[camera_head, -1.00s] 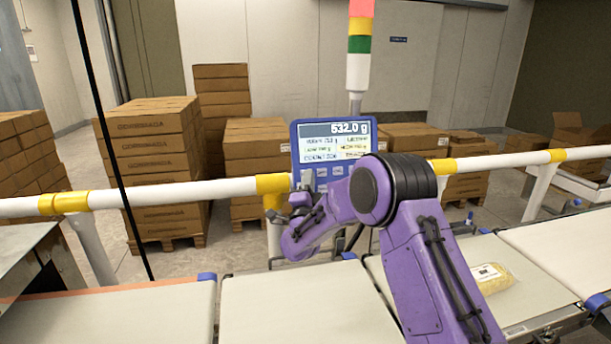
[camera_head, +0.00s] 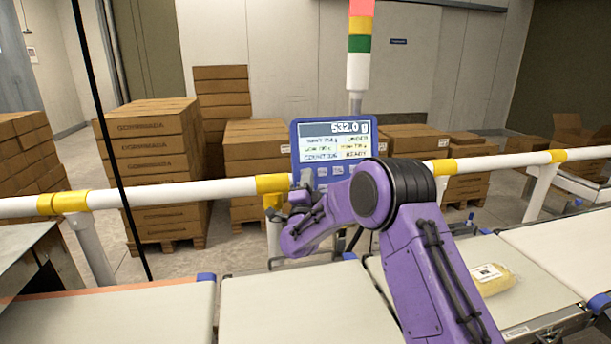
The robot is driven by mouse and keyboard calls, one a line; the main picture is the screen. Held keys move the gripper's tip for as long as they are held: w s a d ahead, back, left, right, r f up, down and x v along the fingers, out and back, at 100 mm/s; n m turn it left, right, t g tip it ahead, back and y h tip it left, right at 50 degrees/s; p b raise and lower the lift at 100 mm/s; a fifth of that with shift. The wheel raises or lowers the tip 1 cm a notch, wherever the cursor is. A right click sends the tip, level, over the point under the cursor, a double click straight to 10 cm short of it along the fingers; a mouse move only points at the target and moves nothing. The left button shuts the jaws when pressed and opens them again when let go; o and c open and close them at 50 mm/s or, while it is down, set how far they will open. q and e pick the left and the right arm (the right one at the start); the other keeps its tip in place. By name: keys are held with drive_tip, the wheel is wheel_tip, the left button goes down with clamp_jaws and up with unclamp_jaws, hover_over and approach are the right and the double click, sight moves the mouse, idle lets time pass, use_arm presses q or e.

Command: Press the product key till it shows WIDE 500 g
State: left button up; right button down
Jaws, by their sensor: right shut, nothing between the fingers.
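The blue checkweigher terminal (camera_head: 293,140) stands behind the belt. Its screen (camera_head: 335,145) shows a large reading that looks like 532.0 g above several lines of small text. The text is too blurred to read surely, and I cannot make out WIDE 500 g. A row of pale keys (camera_head: 337,170) sits under the screen. My right gripper (camera_head: 307,181) is shut and empty, its tip in front of the left end of the key row and hiding the key there. I cannot tell whether it touches. My left gripper is not in view.
A white guard rail (camera_head: 180,191) with yellow joints runs across behind the belts. A yellow packet (camera_head: 495,283) with a white label lies on the right belt (camera_head: 440,262). A signal tower (camera_head: 359,60) rises behind the terminal. Stacked cartons (camera_head: 150,150) stand beyond the rail.

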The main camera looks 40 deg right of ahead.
drive_tip(key=shift+w, duration=0.1)
idle(0.5)
drive_tip(key=shift+s+a+r, duration=0.2)
drive_tip(key=shift+s+a, duration=0.15)
drive_tip(key=shift+s, duration=0.35)
drive_tip(key=shift+s+a+r+p, duration=0.25)
drive_tip(key=shift+s+a, duration=0.15)
drive_tip(key=shift+s, duration=0.3)
drive_tip(key=shift+s+a+r+p, duration=0.2)
drive_tip(key=shift+s+a, duration=0.15)
drive_tip(key=shift+s, duration=0.35)
drive_tip(key=shift+s+a+r+p, duration=0.25)
drive_tip(key=shift+s+a, duration=0.15)
drive_tip(key=shift+s, duration=0.3)
